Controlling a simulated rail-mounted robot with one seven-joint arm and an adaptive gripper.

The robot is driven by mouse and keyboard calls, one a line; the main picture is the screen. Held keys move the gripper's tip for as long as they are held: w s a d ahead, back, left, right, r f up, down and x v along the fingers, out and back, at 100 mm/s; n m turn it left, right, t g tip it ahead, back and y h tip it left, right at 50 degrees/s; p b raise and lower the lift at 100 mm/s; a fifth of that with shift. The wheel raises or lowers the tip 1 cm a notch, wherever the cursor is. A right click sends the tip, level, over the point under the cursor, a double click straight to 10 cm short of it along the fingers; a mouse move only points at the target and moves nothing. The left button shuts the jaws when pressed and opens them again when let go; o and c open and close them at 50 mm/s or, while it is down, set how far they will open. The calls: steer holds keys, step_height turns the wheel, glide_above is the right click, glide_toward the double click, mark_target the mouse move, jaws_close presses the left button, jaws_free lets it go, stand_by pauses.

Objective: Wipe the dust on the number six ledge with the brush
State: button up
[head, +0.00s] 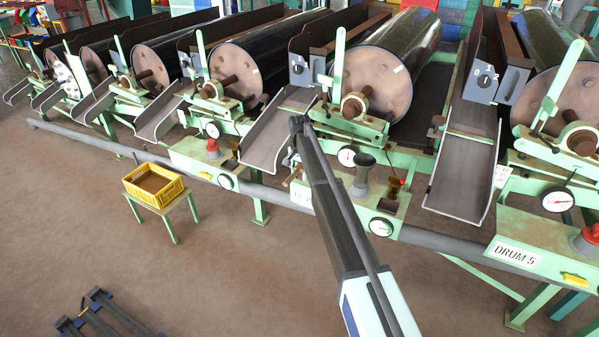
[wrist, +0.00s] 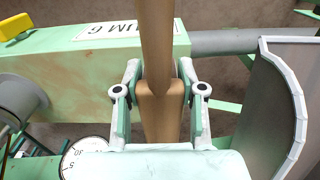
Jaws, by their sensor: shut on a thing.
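My gripper (wrist: 160,88) is shut on the tan wooden handle of the brush (wrist: 163,115). The brush runs up and down the middle of the wrist view, with its bristles out of sight. The number six ledge (wrist: 100,70) is the green beam beside and beneath my gripper, with a partly covered label ending in 6 (wrist: 125,28). Its green top has brownish, dusty-looking patches. In the head view, my arm covers part of this ledge (head: 345,207) and most of my gripper (head: 295,160); a bit of tan handle shows (head: 292,177). Contact between bristles and ledge cannot be seen.
A grey funnel-like post (head: 362,176) and a dial gauge (head: 382,227) sit along the ledge. Grey chutes stand left (head: 265,145) and right (head: 465,170). A yellow crate (head: 155,185) rests on a green stool. The floor in front is mostly clear.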

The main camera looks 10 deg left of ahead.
steer(key=shift+f, duration=0.95)
stand_by(0.7)
steer(key=shift+s+d+p, duration=0.25)
steer(key=shift+s+d, duration=0.4)
steer(key=shift+d, duration=1.15)
steer(key=shift+s+d+p, duration=0.25)
steer(key=shift+s+d, duration=0.45)
steer(key=shift+d, duration=1.1)
steer(key=shift+s+d+p, duration=0.25)
steer(key=shift+s+d, duration=0.4)
steer(key=shift+d, duration=1.15)
steer(key=shift+a, duration=0.1)
